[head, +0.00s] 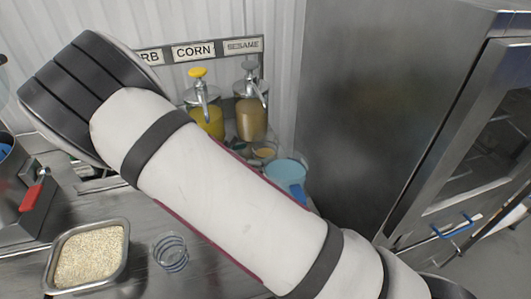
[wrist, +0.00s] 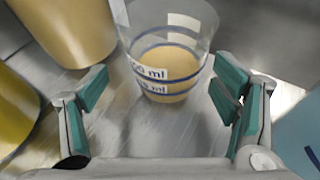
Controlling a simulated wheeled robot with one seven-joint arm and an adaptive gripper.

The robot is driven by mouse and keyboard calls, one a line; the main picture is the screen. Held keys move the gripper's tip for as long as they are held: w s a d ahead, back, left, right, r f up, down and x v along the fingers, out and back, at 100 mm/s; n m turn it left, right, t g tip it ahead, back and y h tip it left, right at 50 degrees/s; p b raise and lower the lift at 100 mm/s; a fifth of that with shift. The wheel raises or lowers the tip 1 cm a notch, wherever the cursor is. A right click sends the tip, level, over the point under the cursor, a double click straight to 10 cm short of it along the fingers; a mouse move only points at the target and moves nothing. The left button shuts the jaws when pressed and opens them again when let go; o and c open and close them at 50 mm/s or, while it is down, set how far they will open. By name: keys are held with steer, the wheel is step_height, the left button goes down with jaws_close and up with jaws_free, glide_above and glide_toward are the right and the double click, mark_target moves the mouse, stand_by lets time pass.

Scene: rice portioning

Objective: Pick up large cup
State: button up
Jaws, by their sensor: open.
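A clear measuring cup with blue rings and a white "ml" label (wrist: 170,50) stands upright in the middle of the wrist view, with pale tan showing in its lower part. My gripper (wrist: 164,88) is open, with one teal-padded finger on each side of the picture and the cup between and just ahead of them. I cannot tell if a finger touches it. In the head view this cup (head: 264,151) shows beside the dispensers, and my arm hides my gripper. Another clear cup with blue rings (head: 170,252) stands at the front; which is larger is unclear.
Yellow (head: 208,120) and tan (head: 251,118) pump dispensers stand close behind the cup. A light-blue container (head: 287,172) is just right of it. A metal pan of grain (head: 127,262) sits at front left. A steel cabinet (head: 345,110) bounds the right.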

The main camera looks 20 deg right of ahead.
mark_target(265, 154)
steer(key=x, duration=0.5)
steer(key=shift+s+d+f+p, duration=0.15)
steer(key=shift+s+f+p, duration=0.05)
steer(key=shift+s+p, duration=0.2)
steer(key=c, duration=1.5)
